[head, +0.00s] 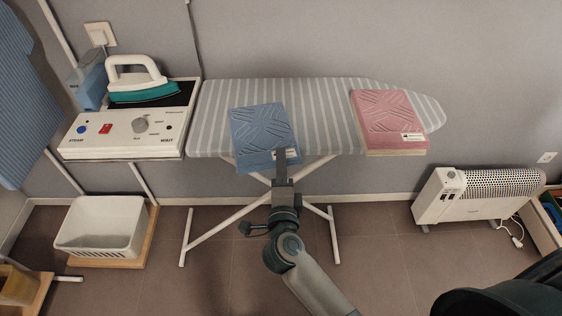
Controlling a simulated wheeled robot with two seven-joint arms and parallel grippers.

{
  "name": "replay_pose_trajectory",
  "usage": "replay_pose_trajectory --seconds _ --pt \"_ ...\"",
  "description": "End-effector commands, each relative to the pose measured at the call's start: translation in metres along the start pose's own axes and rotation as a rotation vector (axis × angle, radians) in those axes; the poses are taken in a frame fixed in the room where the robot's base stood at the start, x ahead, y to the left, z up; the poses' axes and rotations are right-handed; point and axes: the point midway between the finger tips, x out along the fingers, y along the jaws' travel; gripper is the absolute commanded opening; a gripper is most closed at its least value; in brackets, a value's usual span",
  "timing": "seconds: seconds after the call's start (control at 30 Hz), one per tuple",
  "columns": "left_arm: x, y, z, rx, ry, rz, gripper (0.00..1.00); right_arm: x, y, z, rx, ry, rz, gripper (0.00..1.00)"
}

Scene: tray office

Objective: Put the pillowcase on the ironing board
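A folded blue pillowcase (262,128) with a leaf-like pattern and a small white label is over the front middle of the striped ironing board (325,110). Its front edge reaches past the board's near edge. I cannot tell whether it rests on the board or is held just above it. My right gripper (281,158) comes from below and is shut on the pillowcase's front edge beside the label; the lower finger is hidden. A similar folded pink cloth (388,118) with a label lies on the board's right part. My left gripper is not in view.
A white and teal iron (143,82) stands on a control unit (130,132) at the board's left. A white basket (100,228) sits low at the left. A white heater (478,196) stands on the floor at the right. The board is bare between the two cloths.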

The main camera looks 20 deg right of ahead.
Motion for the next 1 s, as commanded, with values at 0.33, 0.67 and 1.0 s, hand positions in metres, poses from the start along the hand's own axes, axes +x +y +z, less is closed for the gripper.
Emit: replay_pose_trajectory --seconds 0.33,0.67,1.0 --pt "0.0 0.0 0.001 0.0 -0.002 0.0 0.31 0.0 0.0 0.0 0.0 0.0 0.0 0.37" --pt "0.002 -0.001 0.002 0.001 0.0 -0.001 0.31 -0.017 -0.001 0.0 -0.001 0.0 0.002 0.37" --pt "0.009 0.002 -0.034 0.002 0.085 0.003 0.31 -0.075 0.0 0.0 0.001 -0.001 0.003 0.37"
